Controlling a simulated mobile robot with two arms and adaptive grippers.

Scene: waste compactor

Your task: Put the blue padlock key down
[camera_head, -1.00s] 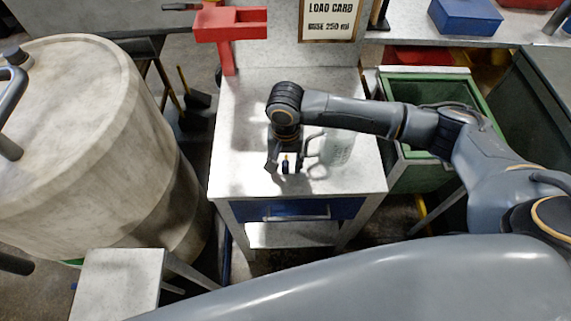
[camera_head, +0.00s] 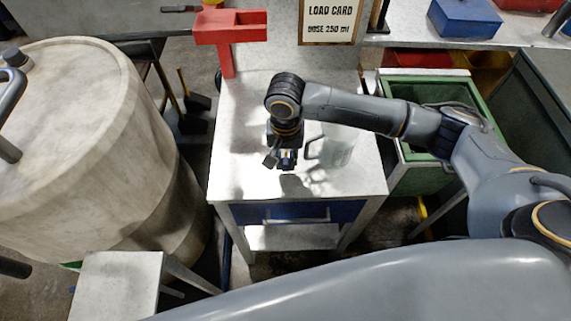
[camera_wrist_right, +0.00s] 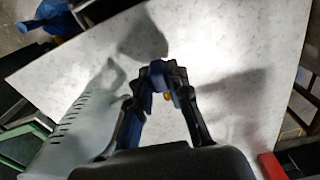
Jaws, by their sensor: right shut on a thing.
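My right gripper (camera_head: 285,160) hangs over the small white-topped table (camera_head: 240,180), left of a clear measuring jug (camera_head: 338,150). Its fingers are shut on the blue padlock key (camera_wrist_right: 158,82), a small blue piece between the fingertips in the right wrist view. A small brass-coloured bit shows just below it there. The fingers hide most of the key. In the head view a shadow lies on the tabletop in front of the gripper, and the fingertips look a little above the surface. The left gripper is out of view.
The jug stands close beside the right gripper. A red stand (camera_head: 230,35) is at the table's back left, and a load card (camera_head: 331,20) is behind. A large drum (camera_head: 80,140) stands left, and a green bin (camera_head: 425,178) right. The tabletop's front left is clear.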

